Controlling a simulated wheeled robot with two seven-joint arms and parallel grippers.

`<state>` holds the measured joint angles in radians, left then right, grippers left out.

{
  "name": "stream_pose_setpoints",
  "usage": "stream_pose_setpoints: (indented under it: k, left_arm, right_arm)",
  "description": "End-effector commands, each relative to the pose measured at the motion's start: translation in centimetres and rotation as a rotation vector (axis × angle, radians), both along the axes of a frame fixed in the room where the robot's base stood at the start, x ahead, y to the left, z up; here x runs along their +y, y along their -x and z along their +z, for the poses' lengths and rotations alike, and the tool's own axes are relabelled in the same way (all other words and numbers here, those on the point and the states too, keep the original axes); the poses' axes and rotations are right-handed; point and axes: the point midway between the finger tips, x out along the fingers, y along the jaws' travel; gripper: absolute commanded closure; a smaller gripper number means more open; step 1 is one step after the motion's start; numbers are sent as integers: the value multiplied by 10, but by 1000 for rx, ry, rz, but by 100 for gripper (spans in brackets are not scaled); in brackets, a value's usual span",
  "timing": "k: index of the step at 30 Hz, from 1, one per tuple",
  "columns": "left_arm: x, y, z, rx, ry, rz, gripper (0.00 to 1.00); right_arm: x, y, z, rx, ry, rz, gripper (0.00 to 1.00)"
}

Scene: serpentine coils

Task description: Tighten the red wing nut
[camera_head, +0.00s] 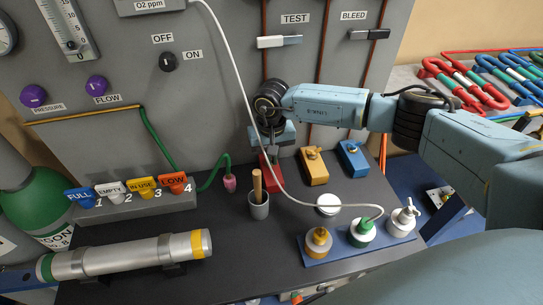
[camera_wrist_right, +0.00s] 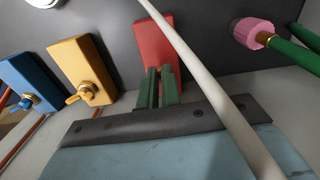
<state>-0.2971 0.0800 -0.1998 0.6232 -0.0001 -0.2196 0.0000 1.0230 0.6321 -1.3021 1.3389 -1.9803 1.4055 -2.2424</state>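The red block (camera_head: 270,172) stands on the dark bench in the head view, below my right gripper. In the right wrist view the red block (camera_wrist_right: 156,45) rises behind the green fingers of my right gripper (camera_wrist_right: 160,88). The fingers are close together with a narrow gap, right at the block's face. The red wing nut is not visible; the fingers cover that part of the block, and I cannot tell whether they touch or hold it. My left gripper is in neither view.
A yellow block (camera_wrist_right: 82,65) and a blue block (camera_wrist_right: 28,80), each with its own wing nut, stand beside the red one. A white cable (camera_wrist_right: 195,62) crosses close to my right gripper. A cup with a wooden handle (camera_head: 259,205) and several knobbed fittings stand nearby.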

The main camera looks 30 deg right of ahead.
Motion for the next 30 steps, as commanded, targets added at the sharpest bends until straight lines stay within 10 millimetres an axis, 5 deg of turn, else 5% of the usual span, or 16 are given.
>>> stream_pose_setpoints:
  k: [14, 30]
  left_arm:
    - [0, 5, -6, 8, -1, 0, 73]
    - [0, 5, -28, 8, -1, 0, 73]
  right_arm:
    - [1, -1, 0, -1, 0, -79, 100]
    - [10, -6, 0, -3, -1, -533, 100]
